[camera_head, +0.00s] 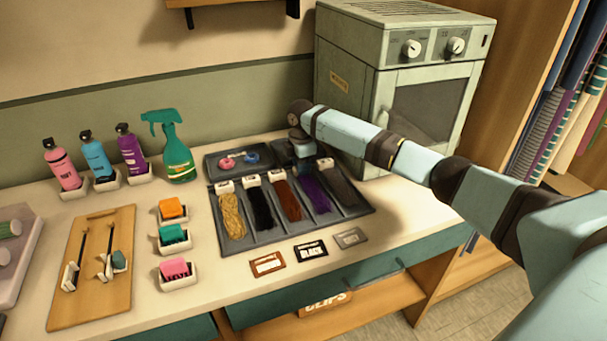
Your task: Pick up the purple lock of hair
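The purple lock of hair (315,194) lies in a slot of the dark sectioned tray (272,236), between a reddish-brown lock (287,200) and a dark brown lock (341,187). A pale tag tops its far end. My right arm reaches in from the right, and my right gripper (305,150) points down over the tray's back part, just beyond the purple lock's tagged end. Its fingers are dark and small against the tray, so I cannot tell whether they are open, shut or touching anything. My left gripper is not in view.
Blonde (231,216) and black (261,208) locks lie in the tray's left slots. A green spray bottle (176,155) and several coloured bottles stand left. A pale-green cabinet (350,95) rises close behind my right arm. Small labels (310,250) lie before the tray.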

